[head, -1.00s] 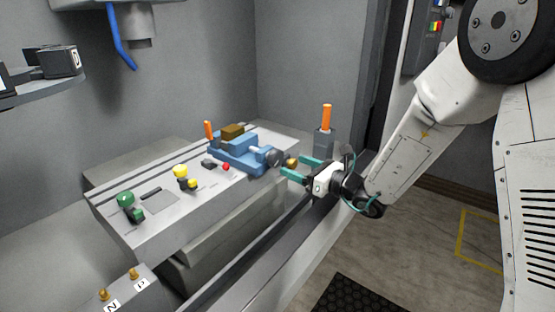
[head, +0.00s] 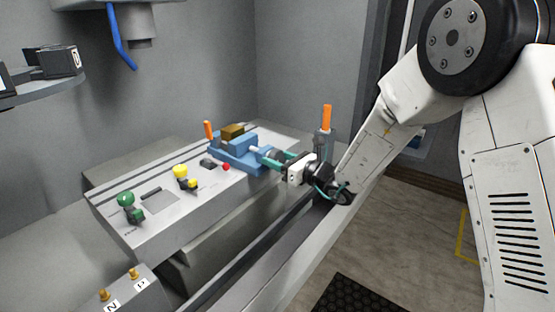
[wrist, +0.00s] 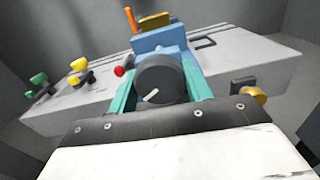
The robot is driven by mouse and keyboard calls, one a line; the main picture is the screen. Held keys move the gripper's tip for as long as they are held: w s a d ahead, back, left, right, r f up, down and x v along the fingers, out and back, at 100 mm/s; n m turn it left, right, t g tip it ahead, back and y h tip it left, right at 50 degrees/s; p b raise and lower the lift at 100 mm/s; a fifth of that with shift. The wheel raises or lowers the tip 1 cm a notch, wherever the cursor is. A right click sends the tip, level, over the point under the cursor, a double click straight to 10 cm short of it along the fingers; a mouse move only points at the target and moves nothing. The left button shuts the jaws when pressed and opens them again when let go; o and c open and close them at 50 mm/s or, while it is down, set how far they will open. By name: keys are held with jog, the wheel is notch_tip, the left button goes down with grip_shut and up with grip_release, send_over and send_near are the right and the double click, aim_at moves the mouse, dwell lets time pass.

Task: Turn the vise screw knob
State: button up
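The blue vise (head: 232,150) sits on the grey machine table, with a brown block (head: 232,131) in its jaws. The vise screw knob (wrist: 160,80) is dark and round, with a pale slanted mark on its face. My gripper (head: 272,157) is at the knob end of the vise in the head view. In the wrist view its teal fingers (wrist: 158,88) stand on the left and right of the knob. They look spread around it; whether they touch its sides is not clear.
A red button (head: 226,167), a yellow knob (head: 180,171) and a green knob (head: 126,200) are left of the vise. An orange handle (head: 327,117) stands upright close behind my gripper. A brass knob (wrist: 253,95) is to the right in the wrist view.

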jog(key=shift+m, duration=2)
jog(key=o, duration=1)
jog(key=shift+v, duration=3.9)
